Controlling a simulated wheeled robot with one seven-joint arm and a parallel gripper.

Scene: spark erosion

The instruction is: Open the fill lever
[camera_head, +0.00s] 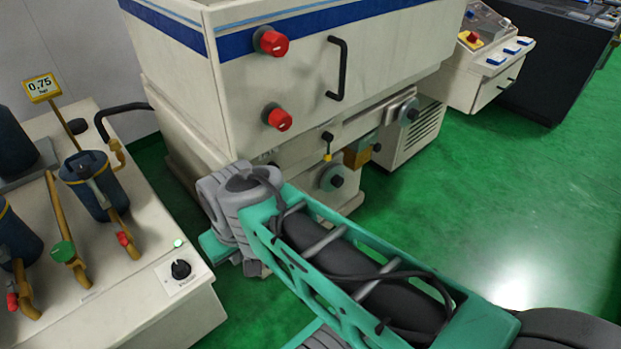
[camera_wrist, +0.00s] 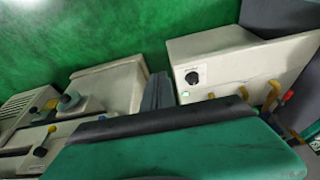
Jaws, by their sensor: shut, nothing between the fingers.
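No part is clearly labelled as the fill lever, so I cannot tell which one it is. The pale machine tank (camera_head: 310,75) carries two red knobs (camera_head: 272,42) on its near face, one above the other. A short black lever with a yellow tip (camera_head: 327,147) sits lower on the machine. My gripper (camera_wrist: 158,92) shows in the wrist view as grey fingers close together, shut and empty, pointing away past my teal body part. It touches none of these parts in view. In the head view my arm hides part of the machine's lower front.
A cream cabinet (camera_head: 150,285) at left bears dark canisters (camera_head: 93,186), yellow pipes with a green valve (camera_head: 63,251) and red valves, and a black dial (camera_head: 181,269). A black handle (camera_head: 338,68) is on the tank. Green floor (camera_head: 520,200) is open at right.

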